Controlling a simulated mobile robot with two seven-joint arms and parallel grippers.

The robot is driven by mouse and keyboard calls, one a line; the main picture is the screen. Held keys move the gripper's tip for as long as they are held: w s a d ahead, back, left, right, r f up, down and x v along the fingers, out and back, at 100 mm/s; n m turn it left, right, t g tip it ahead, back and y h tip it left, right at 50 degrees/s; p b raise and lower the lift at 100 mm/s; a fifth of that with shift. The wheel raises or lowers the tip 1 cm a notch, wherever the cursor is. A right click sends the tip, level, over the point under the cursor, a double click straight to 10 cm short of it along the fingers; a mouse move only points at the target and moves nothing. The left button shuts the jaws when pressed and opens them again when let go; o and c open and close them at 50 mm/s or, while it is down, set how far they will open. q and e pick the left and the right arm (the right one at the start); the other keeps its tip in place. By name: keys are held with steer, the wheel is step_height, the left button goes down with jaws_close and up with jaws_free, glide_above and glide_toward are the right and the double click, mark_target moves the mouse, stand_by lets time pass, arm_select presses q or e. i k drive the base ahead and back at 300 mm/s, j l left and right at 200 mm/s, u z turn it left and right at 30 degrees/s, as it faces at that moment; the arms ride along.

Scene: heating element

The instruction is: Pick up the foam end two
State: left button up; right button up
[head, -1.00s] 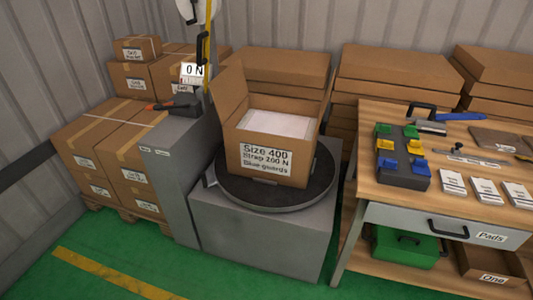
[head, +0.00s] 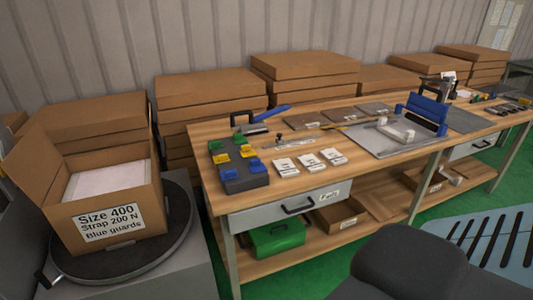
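No piece is readably marked as foam end two. A white piece with raised block-like ends (head: 395,132) lies on the grey board on the workbench; I cannot tell whether it is foam. A small whitish piece (head: 450,174) shows at a bin on the lower shelf, too small to identify. The open cardboard box (head: 118,216), labelled Size 400, Strap 200 N, Blue guards, stands on the round turntable (head: 180,225) at left with a white sheet-like content (head: 95,182). Neither gripper is in view.
The workbench (head: 215,133) carries a dark block with coloured clips (head: 240,175), white cards (head: 308,160) and a blue-handled fixture (head: 428,112). A green case (head: 277,238) and open bins (head: 340,216) sit below. A light blue slotted surface (head: 490,240) is at lower right.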

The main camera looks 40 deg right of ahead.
mark_target(406, 139)
steer(key=l+z, duration=0.1)
steer(key=z, duration=0.7)
steer(key=i+l+z, duration=0.1)
steer(key=z, duration=0.65)
steer(key=i+l, duration=0.05)
